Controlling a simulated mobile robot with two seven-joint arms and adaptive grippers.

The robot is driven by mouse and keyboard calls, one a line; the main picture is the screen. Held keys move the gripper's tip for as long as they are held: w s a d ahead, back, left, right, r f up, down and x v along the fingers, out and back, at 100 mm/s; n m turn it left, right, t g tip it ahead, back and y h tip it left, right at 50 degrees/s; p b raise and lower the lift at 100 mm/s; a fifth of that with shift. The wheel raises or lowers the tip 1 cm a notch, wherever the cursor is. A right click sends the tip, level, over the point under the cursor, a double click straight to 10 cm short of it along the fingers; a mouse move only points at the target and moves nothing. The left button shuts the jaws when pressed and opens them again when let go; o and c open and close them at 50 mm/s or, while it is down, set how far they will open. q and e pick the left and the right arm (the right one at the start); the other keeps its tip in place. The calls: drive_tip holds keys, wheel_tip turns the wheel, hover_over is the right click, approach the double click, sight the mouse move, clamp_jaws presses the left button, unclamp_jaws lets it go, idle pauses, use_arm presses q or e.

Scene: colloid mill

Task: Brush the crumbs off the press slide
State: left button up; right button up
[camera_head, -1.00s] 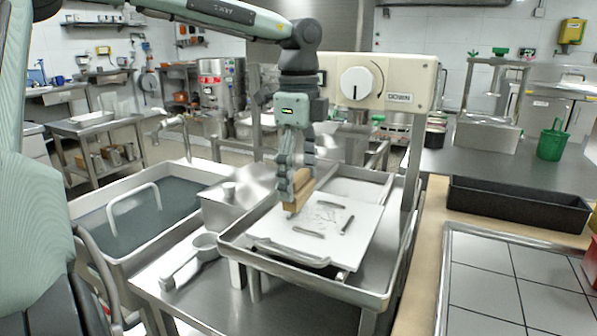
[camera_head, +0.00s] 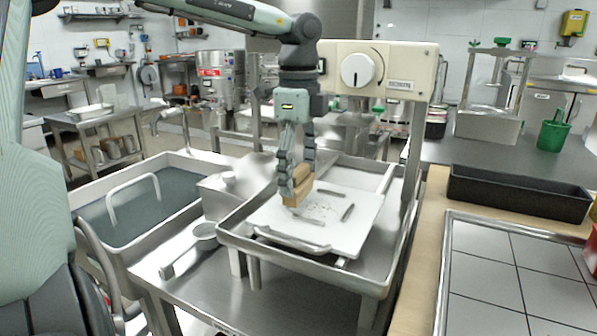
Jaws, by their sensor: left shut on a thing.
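My left gripper (camera_head: 298,170) points down over the press slide and is shut on a wooden-backed brush (camera_head: 299,188). The press slide (camera_head: 350,232) is a white board lying in a metal tray under the cream-coloured press head (camera_head: 378,70). The brush is at the slide's back left part; whether its lower edge touches the slide is hard to tell. Small dark crumbs (camera_head: 318,207) lie on the slide just right of the brush, among several dark grey bars (camera_head: 347,212). My right gripper is not in view.
A metal tray (camera_head: 300,270) with raised rims surrounds the slide. A sink of water (camera_head: 140,200) and a metal scoop (camera_head: 203,234) are on the left. A black bin (camera_head: 518,193) and a tiled tray (camera_head: 520,275) are on the right. The press post (camera_head: 411,150) stands right of the slide.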

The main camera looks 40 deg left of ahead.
use_arm(q)
drive_tip(key=shift+f+b, duration=0.55)
drive_tip(key=shift+f, duration=0.05)
drive_tip(key=shift+d, duration=0.15)
